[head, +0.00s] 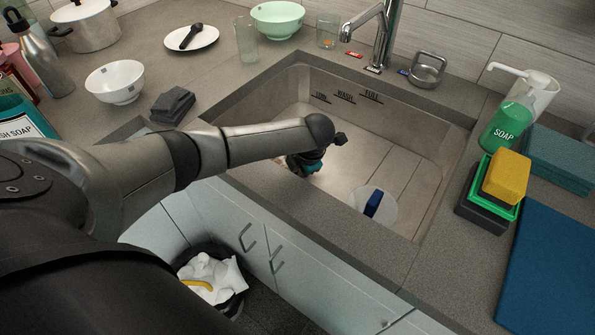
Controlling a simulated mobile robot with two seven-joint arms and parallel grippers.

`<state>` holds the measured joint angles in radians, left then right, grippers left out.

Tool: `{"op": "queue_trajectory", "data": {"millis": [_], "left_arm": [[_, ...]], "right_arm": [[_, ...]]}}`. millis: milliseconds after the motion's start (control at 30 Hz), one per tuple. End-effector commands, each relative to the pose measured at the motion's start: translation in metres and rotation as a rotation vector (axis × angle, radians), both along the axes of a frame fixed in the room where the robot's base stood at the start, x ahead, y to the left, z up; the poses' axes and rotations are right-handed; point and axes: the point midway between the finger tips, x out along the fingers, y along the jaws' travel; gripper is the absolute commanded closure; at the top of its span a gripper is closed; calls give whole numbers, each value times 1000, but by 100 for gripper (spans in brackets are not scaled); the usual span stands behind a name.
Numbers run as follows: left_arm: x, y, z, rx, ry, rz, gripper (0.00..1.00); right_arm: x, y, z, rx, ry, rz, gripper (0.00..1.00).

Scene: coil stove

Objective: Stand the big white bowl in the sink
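A white bowl (115,82) stands upright on the counter at the left, away from the sink. The sink (400,150) is a wide metal basin in the middle of the view. My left arm reaches in from the left, over the sink's near left side. Its gripper (307,163) points down inside the basin, mostly hidden by my wrist, so I cannot tell whether it is open or holds something. It is well apart from the white bowl. A flat white round item (365,199) lies in the sink with a dark blue object (373,203) on it. My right gripper is out of view.
A tap (384,35) rises behind the sink. A green bowl (277,19), glasses and a plate (192,37) stand at the back. Soap (508,124) and sponges (506,176) are at the right.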

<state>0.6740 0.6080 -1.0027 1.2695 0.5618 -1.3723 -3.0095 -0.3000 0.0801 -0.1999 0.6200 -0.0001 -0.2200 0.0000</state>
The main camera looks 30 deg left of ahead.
Motion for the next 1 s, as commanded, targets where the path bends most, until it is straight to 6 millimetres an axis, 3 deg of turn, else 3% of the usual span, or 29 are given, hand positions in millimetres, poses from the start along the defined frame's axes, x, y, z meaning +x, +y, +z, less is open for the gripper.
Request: {"op": "queue_trajectory", "data": {"millis": [200, 533, 1000], "left_arm": [[0, 0, 0, -1, 1, -1, 61], [-1, -1, 7, -1, 0, -2, 61], [-14, -28, 93, -1, -1, -3, 61]], "right_arm": [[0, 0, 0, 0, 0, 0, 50], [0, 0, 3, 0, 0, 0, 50], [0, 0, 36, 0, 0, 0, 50]]}}
